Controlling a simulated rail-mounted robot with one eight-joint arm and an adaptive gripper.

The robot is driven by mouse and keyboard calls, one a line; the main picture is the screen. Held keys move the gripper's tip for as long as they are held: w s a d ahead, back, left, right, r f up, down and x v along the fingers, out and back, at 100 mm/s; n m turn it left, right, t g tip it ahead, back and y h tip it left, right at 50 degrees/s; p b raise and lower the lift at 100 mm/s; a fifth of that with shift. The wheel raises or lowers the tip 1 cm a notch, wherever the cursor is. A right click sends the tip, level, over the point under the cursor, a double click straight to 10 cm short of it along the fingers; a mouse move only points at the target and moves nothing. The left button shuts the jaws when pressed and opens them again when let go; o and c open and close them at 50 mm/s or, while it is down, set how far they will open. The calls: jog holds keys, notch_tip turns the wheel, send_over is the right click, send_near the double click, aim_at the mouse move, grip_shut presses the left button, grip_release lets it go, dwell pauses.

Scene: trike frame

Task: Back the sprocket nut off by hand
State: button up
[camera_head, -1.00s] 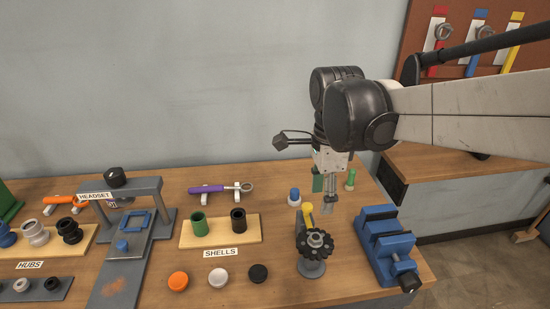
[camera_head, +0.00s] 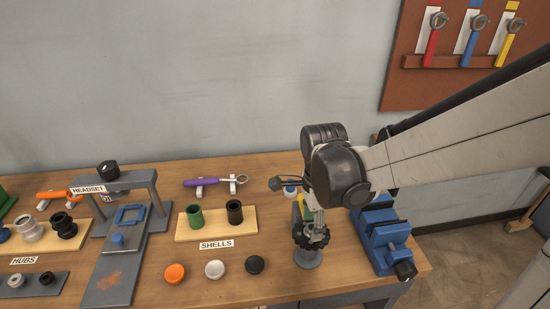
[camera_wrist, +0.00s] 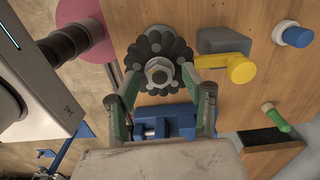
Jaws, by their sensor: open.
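The black sprocket (camera_wrist: 160,52) with the light metal sprocket nut (camera_wrist: 159,72) at its centre shows in the wrist view. In the head view the sprocket (camera_head: 300,236) sits on a grey round-based stand (camera_head: 308,258), and my gripper covers most of the nut. My gripper (camera_wrist: 160,78) is open, with one finger on each side of the nut. In the head view my gripper (camera_head: 318,236) points down directly over the sprocket. I cannot tell whether the fingers touch the nut.
A blue vise (camera_head: 382,240) stands close on the right. A yellow-handled part (camera_wrist: 240,68) is beside the sprocket in the wrist view. The shells board (camera_head: 215,229) and several loose caps lie to the left. A blue-topped bottle (camera_wrist: 292,35) stands nearby.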

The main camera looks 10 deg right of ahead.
jog(key=shift+f, duration=0.25)
jog(key=shift+c, duration=0.5)
grip_shut()
jog(key=shift+n, duration=0.4)
